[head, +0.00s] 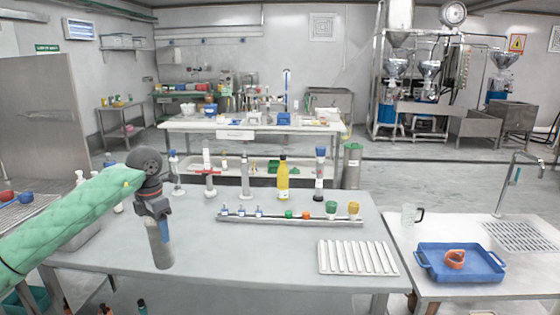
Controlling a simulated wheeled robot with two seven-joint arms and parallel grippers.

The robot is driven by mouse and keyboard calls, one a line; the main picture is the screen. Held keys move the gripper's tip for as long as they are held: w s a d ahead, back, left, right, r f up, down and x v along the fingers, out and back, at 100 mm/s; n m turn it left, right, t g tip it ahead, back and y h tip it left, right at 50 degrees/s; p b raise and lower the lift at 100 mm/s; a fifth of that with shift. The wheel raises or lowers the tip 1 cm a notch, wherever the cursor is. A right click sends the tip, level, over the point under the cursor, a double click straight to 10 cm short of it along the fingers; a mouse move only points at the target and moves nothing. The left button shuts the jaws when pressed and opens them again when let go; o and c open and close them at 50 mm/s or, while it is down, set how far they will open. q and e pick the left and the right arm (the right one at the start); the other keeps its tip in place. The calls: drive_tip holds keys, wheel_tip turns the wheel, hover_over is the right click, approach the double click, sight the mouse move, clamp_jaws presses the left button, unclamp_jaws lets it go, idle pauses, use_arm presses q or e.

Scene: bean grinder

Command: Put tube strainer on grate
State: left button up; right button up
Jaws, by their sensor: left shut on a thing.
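My left gripper (160,220) comes in from the left and points down over the left part of the grey table. It is shut on a grey upright cylinder, which I take to be the tube strainer (161,250). Its upper end is partly hidden by the gripper, and I cannot tell whether its lower end touches the table. A pale slatted grate (357,258) lies flat and empty near the table's front right corner, well to the right of the gripper. My right gripper is not in view.
A long rack (285,219) with small coloured-capped items lies across the table's middle. A yellow bottle (283,182) and several tube stands are behind it. A blue tray (460,262) with an orange piece is on the right table. The table between gripper and grate is clear.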

use_arm(q)
drive_tip(key=s+d+f+m, duration=0.2)
drive_tip(key=d+f+m, duration=0.25)
drive_tip(key=m, duration=0.85)
drive_tip(key=s+d+f+m, duration=0.1)
drive_tip(key=d+f+m, duration=0.3)
drive_tip(key=m, duration=1)
drive_tip(key=s+d+f, duration=0.2)
drive_tip(key=s+f, duration=0.3)
drive_tip(key=f, duration=0.2)
drive_tip(key=s+d+f+m, duration=0.1)
drive_tip(key=s+d+f, duration=0.1)
drive_tip(key=s+f, duration=0.4)
drive_tip(key=shift+s+d+f, duration=0.3)
drive_tip(key=shift+d+f, duration=0.05)
drive_tip(key=shift+f, duration=0.4)
drive_tip(key=shift+w, duration=0.1)
